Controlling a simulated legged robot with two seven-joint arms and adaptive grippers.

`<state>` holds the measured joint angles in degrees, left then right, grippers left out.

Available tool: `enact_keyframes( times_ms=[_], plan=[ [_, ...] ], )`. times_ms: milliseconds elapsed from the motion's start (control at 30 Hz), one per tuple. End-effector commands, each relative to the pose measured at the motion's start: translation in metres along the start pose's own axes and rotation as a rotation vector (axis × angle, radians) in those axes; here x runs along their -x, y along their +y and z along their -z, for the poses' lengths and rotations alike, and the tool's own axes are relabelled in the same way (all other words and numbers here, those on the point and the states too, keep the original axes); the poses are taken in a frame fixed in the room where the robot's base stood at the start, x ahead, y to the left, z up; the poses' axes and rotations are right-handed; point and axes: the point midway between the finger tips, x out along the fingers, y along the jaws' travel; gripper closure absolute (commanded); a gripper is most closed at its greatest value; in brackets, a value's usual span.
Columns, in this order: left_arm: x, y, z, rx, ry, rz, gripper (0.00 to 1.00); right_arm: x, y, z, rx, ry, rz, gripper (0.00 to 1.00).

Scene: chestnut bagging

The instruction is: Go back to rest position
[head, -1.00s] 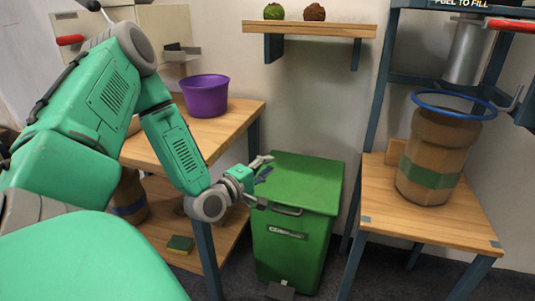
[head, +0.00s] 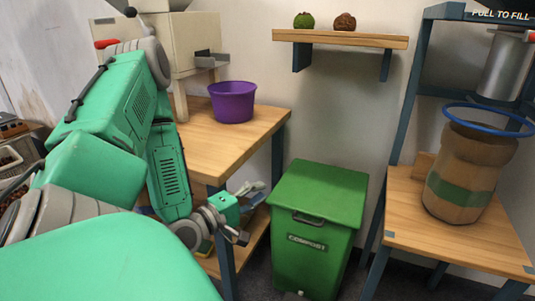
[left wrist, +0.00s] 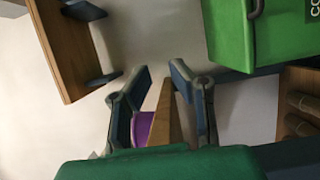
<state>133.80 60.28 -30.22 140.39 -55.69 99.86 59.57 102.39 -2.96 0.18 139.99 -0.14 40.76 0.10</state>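My left gripper (head: 248,212) is low in the head view, in front of the table's right leg and left of the green compost bin. Its fingers are spread apart with nothing between them. The left wrist view also shows the two fingers (left wrist: 168,100) apart, with the purple bucket (left wrist: 143,128) and a table edge far behind the gap. My left arm is bent, with the forearm hanging down. My right gripper is not in view.
The green compost bin (head: 318,205) stands lid shut beside the wooden table (head: 210,150). A purple bucket (head: 232,102) sits on that table. A wooden shelf (head: 340,38) holds two small balls. A blue-rimmed sack (head: 462,185) stands on the stand at right.

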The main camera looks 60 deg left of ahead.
Motion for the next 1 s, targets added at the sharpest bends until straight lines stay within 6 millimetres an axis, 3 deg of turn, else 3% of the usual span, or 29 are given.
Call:
enact_keyframes(
  times_ms=[667,833,1000],
  plan=[
    [-0.001,-0.003,-0.003,-0.026,-0.011,0.02,0.81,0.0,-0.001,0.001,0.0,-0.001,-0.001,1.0],
    [-0.017,-0.031,-0.028,-0.26,-0.12,0.192,0.81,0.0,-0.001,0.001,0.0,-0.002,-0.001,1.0],
    [-0.017,-0.093,-0.078,-0.649,-0.36,0.482,0.81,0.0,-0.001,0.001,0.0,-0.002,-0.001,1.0]
  ],
)
